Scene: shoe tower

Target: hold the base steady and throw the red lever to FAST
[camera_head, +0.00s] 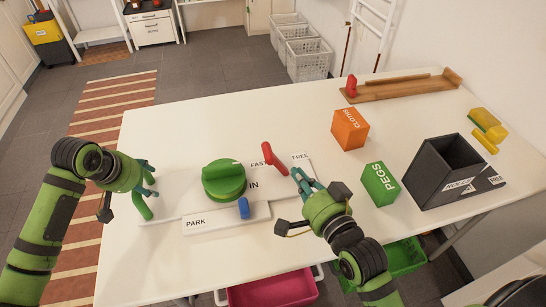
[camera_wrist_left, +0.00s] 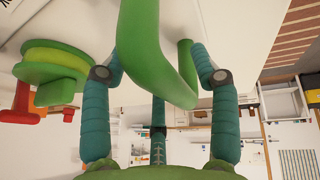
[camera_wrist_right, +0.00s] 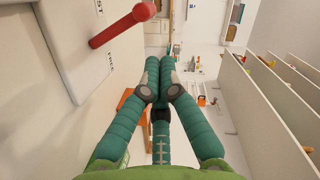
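An orange box (camera_head: 350,129), a green PEGS box (camera_head: 380,184) and an open dark bin (camera_head: 425,170) stand right of the plate. A wooden rack (camera_head: 405,87) and yellow blocks (camera_head: 487,125) lie farther back. The table's back left is clear.

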